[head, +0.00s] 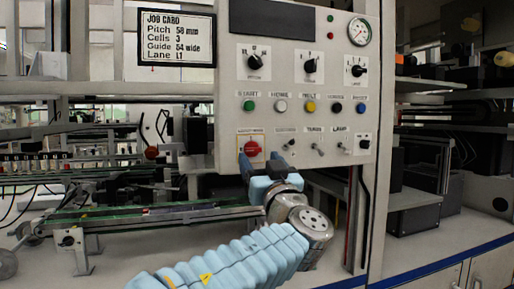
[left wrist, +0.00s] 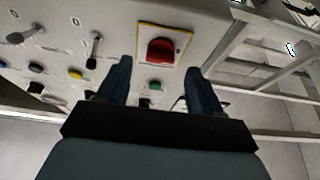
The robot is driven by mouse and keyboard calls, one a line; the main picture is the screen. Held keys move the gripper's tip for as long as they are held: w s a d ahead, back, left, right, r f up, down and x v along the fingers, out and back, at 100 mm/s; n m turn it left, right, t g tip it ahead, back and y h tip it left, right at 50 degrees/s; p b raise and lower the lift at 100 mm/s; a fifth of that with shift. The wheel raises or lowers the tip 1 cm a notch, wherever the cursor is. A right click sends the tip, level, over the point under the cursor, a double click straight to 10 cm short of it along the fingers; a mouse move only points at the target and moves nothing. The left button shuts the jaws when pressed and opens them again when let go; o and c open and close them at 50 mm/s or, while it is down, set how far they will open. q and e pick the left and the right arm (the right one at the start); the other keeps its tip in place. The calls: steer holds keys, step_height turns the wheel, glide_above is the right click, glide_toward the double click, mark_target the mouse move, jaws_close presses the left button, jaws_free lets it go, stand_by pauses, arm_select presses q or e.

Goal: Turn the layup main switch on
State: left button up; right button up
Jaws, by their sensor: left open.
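The red main switch (head: 251,149) sits on a yellow-edged plate at the lower left of the grey control panel (head: 228,75). In the left wrist view the red switch (left wrist: 161,50) shows ahead of my fingers, between their tips and a little beyond them. My left gripper (head: 266,163) is just below and to the right of the switch in the head view. Its two dark blue fingers are open, with nothing between them (left wrist: 158,78). I cannot tell whether a finger touches the panel, nor read the small label on the switch plate. My right gripper is not in view.
Toggle switches (head: 318,148) stick out to the right of the main switch. Above are coloured push buttons (head: 281,105), black rotary knobs (head: 311,66) and a gauge (head: 358,32). A job card (head: 177,38) hangs at left. A rail (head: 150,216) runs below left.

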mark_target(254, 152)
arm_select(q)
steer(key=shift+p+x, duration=0.4)
steer(key=shift+x, duration=1.2)
steer(key=shift+c, duration=0.5)
steer(key=c, duration=1)
